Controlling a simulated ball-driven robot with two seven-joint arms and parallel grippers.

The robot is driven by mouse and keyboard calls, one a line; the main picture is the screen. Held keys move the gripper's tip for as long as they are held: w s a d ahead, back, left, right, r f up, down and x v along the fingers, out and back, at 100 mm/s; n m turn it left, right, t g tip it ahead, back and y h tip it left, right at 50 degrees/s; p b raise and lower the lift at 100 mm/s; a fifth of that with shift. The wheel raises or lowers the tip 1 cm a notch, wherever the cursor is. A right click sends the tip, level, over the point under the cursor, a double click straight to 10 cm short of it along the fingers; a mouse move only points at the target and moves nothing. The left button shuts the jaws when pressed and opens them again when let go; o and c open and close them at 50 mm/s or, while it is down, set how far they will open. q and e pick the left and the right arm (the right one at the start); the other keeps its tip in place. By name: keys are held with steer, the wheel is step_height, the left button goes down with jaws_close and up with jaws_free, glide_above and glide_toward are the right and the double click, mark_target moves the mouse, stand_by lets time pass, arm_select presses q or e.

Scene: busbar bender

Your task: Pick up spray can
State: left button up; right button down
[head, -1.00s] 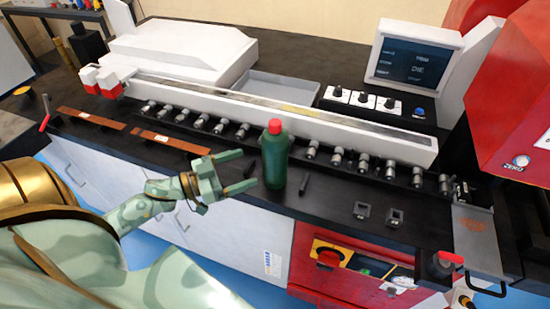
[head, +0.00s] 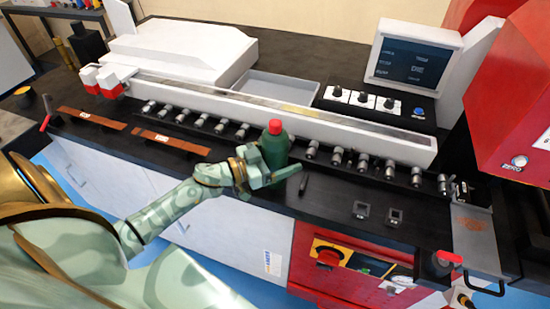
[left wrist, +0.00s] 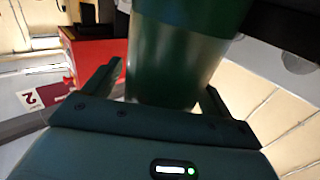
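The spray can (head: 273,142) is a green cylinder with a red cap, standing upright on the black bench top near its front edge. My left gripper (head: 272,170) is at the can's lower half, with the fingers around it in the head view. In the left wrist view the can (left wrist: 178,60) stands between the two open fingers (left wrist: 165,90), with a small gap showing at the left finger. The can's lower part is partly hidden by the gripper in the head view. My right gripper is in neither view.
A white rail (head: 340,128) and a row of metal rollers (head: 337,158) lie behind the can. A small black cylinder (head: 303,185) lies just right of the gripper. Two small square blocks (head: 395,216) sit further right. Copper bars (head: 170,142) lie to the left.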

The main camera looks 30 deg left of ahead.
arm_select(q)
steer(key=c, duration=1.3)
steer(key=shift+r, duration=0.15)
steer(key=shift+c, duration=0.2)
